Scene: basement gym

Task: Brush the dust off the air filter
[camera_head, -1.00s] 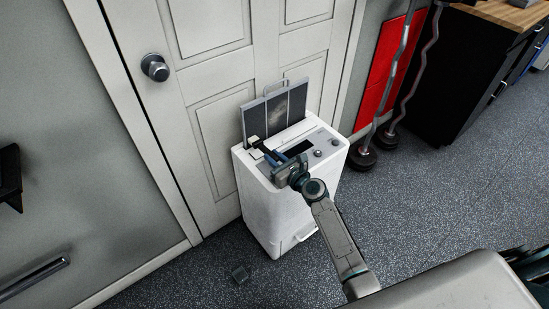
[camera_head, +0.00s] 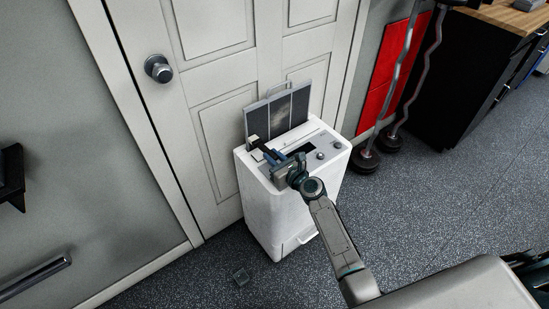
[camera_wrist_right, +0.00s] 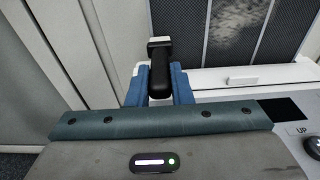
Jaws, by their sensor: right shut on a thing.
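The air filter (camera_head: 257,121) is a grey-framed panel with dark mesh and a wire handle on top. It stands upright at the back of a white appliance (camera_head: 290,210), against the door. A pale grey dust patch shows on its middle mesh section, and in the right wrist view the filter (camera_wrist_right: 235,30) shows this patch closely. My right gripper (camera_head: 276,157) is above the appliance's top, in front of the filter. Its blue fingers are shut on the black handle of a brush (camera_wrist_right: 159,72). The brush head is near the filter's lower left; contact cannot be told. My left gripper is out of view.
A white panelled door (camera_head: 215,110) with a round knob is behind the appliance. Curl bars (camera_head: 405,85) and a red panel (camera_head: 383,80) stand at the right, by a black cabinet (camera_head: 470,75). Speckled floor at the right is clear.

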